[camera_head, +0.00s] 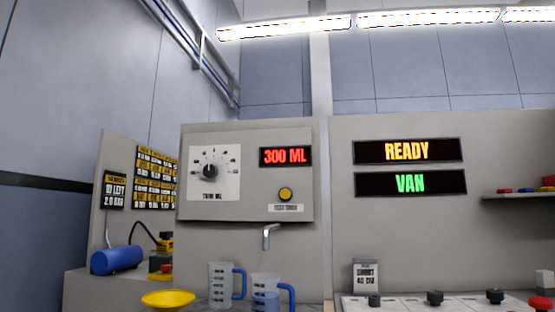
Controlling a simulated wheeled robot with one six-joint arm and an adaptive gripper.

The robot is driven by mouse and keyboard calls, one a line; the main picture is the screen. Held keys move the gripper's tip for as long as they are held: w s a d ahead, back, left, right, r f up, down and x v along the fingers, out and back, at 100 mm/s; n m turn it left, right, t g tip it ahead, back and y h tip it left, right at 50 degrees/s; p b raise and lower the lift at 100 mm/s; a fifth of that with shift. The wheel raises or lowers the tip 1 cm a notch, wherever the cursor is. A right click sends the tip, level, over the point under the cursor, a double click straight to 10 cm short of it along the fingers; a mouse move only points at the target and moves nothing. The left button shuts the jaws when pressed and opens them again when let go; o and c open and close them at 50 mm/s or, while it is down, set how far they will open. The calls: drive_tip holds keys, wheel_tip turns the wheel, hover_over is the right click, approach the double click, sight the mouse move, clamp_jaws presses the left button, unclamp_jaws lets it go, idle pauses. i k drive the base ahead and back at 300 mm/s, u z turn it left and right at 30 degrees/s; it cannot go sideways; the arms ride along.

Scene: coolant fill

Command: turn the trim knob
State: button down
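The trim knob (210,171) is a black dial on a white plate with tick marks around it, on the left of a grey dispenser panel (246,213). Its pointer looks roughly upward, but the exact setting is too small to read. A label under it reads something like "TRIM ML". To its right a red display (285,156) shows "300 ML". Below that display is a round yellow button (285,194) with a small label. My gripper is not in this view.
A metal spout (268,235) hangs below the panel, with two blue-handled jugs (220,285) (265,296) near it. A yellow funnel-like dish (168,299) and blue cylinder (117,260) stand left. Signs read "READY" (407,151) and "VAN" (411,184). A shelf (520,196) juts out right.

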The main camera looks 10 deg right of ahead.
sight(210, 171)
drive_tip(key=u, duration=0.35)
drive_tip(key=k, duration=0.45)
drive_tip(key=u, duration=1.05)
drive_tip(key=i, duration=1)
drive_tip(key=z, duration=0.6)
